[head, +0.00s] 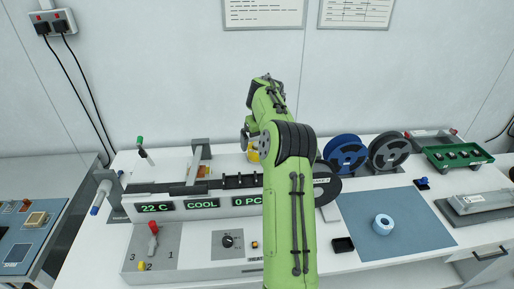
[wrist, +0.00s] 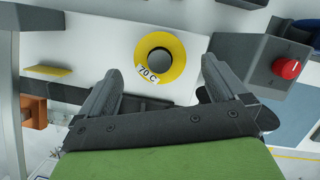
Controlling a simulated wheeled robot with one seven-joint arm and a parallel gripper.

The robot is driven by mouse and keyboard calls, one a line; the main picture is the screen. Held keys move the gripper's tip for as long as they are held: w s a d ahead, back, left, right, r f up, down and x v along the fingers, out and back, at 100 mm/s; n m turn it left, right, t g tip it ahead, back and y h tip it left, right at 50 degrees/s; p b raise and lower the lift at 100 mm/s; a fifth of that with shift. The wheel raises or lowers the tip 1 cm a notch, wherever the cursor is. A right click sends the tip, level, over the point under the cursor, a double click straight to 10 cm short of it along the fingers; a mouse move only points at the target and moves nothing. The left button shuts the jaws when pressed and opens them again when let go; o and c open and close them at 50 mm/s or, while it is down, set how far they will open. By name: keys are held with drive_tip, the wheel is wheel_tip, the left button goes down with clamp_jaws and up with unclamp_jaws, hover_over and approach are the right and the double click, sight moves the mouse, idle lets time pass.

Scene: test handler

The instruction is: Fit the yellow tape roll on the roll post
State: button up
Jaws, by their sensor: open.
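A yellow ring (wrist: 179,65), which looks like the yellow tape roll, lies on a white surface in the wrist view. Its centre is grey with a dark inner edge; I cannot tell whether that is an empty hole or a post. A small "70 C" label overlaps its lower left. My gripper (wrist: 162,68) is open, its two dark fingers apart on either side of the ring, and nothing is held. In the head view a bit of yellow (head: 252,155) shows beside my arm, which hides most of that area. I cannot make out the roll post for certain.
A red knob (wrist: 288,68) on a grey box stands right of the gripper. A light blue tape roll (head: 382,224) lies on the blue mat (head: 420,235). A blue reel (head: 345,153) and a grey reel (head: 389,152) stand behind. The mat's right part is clear.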

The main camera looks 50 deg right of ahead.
drive_tip(key=p+v, duration=0.2)
drive_tip(key=v, duration=0.9)
drive_tip(key=shift+a, duration=0.1)
drive_tip(key=s+a+r+n+h, duration=0.1)
drive_tip(key=s+a+r+n, duration=0.15)
drive_tip(key=a+n, duration=0.5)
drive_tip(key=s+a+r+n, duration=0.1)
drive_tip(key=a+r+n, duration=0.2)
drive_tip(key=a+n, duration=0.4)
drive_tip(key=s+a+r+n+h, duration=0.1)
drive_tip(key=s+a+r+n, duration=0.1)
drive_tip(key=a+n, duration=0.5)
drive_tip(key=s+a+f+n+t+y, duration=0.1)
drive_tip(key=s+a+f+n, duration=0.3)
drive_tip(key=s+a+n, duration=0.3)
drive_tip(key=s+a+f+n+t+y+b, duration=0.1)
drive_tip(key=s+a+f+n+y, duration=0.1)
drive_tip(key=s+a+f+n, duration=0.3)
drive_tip(key=s+a+n, duration=0.3)
drive_tip(key=s+n, duration=0.2)
drive_tip(key=n, duration=0.1)
drive_tip(key=shift+t, duration=0.3)
drive_tip(key=shift+f+n, duration=0.1)
drive_tip(key=shift+n, duration=0.15)
